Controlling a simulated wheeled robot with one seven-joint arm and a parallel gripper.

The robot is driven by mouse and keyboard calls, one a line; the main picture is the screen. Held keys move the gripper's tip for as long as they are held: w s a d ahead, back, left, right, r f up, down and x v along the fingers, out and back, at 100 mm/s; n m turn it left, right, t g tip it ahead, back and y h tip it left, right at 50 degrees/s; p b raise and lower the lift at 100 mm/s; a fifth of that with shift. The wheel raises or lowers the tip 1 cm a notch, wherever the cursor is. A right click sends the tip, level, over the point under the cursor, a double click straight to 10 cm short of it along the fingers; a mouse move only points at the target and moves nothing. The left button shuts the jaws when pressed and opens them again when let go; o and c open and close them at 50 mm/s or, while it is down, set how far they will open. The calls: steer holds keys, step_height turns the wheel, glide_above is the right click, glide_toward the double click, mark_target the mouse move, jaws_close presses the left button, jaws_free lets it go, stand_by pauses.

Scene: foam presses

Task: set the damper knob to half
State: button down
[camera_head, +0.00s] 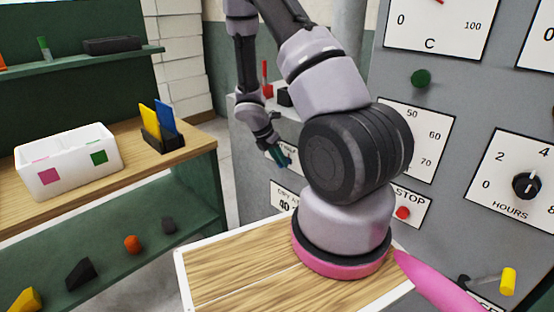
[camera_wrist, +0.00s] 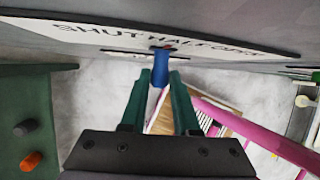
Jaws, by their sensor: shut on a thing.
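The damper knob is a blue grip (camera_wrist: 160,66) on a slotted white plate (camera_wrist: 105,38) marked SHUT, HALF and OPEN in the wrist view. It sits at the slot, close under the start of the word HALF; its exact setting is hard to tell. My gripper (camera_wrist: 160,76) has its two green fingers on either side of the knob, shut on it. In the head view my gripper (camera_head: 281,158) reaches down to the grey panel, left of my arm's large dark joint. The knob is mostly hidden there, and the plate is partly covered.
A green knob (camera_head: 421,77), a red STOP button (camera_head: 403,213) and an HOURS dial (camera_head: 526,186) are on the panel at right. A white bin (camera_head: 68,185) and a dark holder (camera_head: 163,142) with yellow and blue cards stand on the left bench.

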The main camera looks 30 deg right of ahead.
steer(key=shift+s, duration=0.15)
steer(key=c, duration=0.7)
jaws_free()
steer(key=shift+o, duration=0.2)
steer(key=v, duration=1)
steer(key=shift+r, duration=0.35)
steer(key=shift+a, duration=0.15)
